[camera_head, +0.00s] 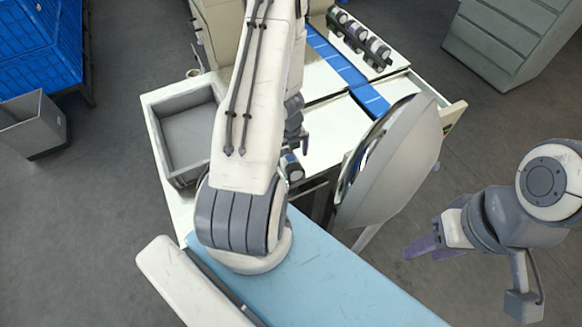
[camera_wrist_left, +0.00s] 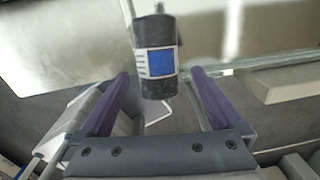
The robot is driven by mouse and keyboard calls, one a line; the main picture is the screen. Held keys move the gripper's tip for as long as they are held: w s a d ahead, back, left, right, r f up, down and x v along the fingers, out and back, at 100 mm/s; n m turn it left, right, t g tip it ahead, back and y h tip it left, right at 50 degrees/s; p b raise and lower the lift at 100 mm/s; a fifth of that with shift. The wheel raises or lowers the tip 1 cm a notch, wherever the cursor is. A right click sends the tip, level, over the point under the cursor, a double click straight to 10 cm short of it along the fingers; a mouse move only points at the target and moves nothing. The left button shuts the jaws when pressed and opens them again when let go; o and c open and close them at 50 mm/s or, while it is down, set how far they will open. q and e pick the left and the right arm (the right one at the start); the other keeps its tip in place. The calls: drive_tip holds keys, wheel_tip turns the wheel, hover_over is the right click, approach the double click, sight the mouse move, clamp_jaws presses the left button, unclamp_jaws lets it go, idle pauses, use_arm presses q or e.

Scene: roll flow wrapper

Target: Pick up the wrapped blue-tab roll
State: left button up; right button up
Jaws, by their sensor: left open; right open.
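The blue-tab roll (camera_wrist_left: 155,62) is a dark cylinder with a white label and a blue square. In the left wrist view it lies just ahead of my left gripper (camera_wrist_left: 160,80), in line with the gap between the open purple fingers. Contact cannot be told. In the head view a small dark and white roll (camera_head: 292,168) shows beside my left arm, which hides most of the left gripper. My right gripper (camera_head: 422,249) is open and empty, over the floor at the right.
A white worktable holds a grey open bin (camera_head: 188,132) at the left. A blue belt (camera_head: 345,68) runs across it, with several rolls (camera_head: 358,35) in a row at the back. A large pale curved panel (camera_head: 395,160) stands close to the right. Blue crates (camera_head: 35,65) are at far left.

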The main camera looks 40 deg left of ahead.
sight(290, 160)
use_arm(q)
wheel_tip(290, 160, down, 5)
drive_tip(key=b, duration=0.4)
drive_tip(key=shift+a, duration=0.15)
drive_tip(key=shift+r, duration=0.1)
clamp_jaws()
drive_tip(key=shift+r, duration=0.15)
